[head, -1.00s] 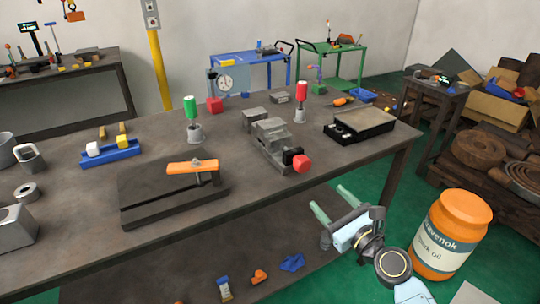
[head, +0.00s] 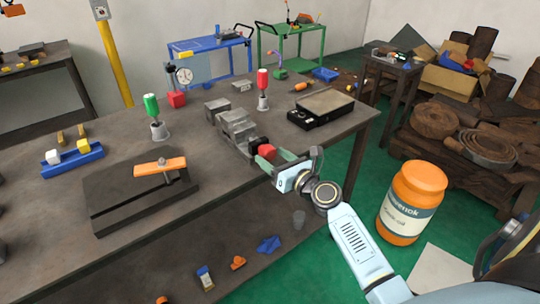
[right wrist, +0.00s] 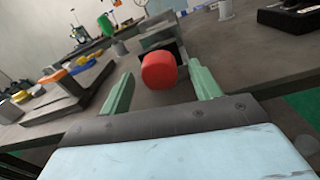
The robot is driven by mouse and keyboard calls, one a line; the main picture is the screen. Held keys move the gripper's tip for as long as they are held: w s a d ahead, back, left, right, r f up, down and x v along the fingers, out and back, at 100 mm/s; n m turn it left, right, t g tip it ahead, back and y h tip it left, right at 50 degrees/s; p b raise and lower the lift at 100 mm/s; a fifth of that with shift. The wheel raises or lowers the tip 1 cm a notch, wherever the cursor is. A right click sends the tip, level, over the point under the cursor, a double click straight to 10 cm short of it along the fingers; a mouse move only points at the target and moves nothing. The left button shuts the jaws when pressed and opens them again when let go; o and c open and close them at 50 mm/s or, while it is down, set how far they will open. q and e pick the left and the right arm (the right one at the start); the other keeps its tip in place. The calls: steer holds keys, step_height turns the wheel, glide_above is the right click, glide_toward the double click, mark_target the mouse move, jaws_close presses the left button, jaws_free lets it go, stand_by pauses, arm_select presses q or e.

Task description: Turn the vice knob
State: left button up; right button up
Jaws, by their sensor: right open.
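The grey vice (head: 234,130) stands on the workbench near its front right edge. Its red knob (head: 267,152) faces the front of the bench. My right gripper (head: 268,160) is open at the bench edge, close to the knob. In the right wrist view the red knob (right wrist: 159,71) lies ahead, between the lines of the two green fingers (right wrist: 160,88). The fingers stand apart from the knob on either side, and I cannot tell how far their tips reach along it. My left gripper is not in view.
A green-handled tool (head: 154,116) and a red-handled tool (head: 263,88) stand nearby. A black tray (head: 320,106) lies to the right. An orange jar (head: 411,200) is right of my arm.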

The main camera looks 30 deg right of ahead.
steer(key=shift+w+a, duration=0.1)
steer(key=shift+w, duration=0.8)
steer(key=c, duration=1)
steer(key=shift+n, duration=0.3)
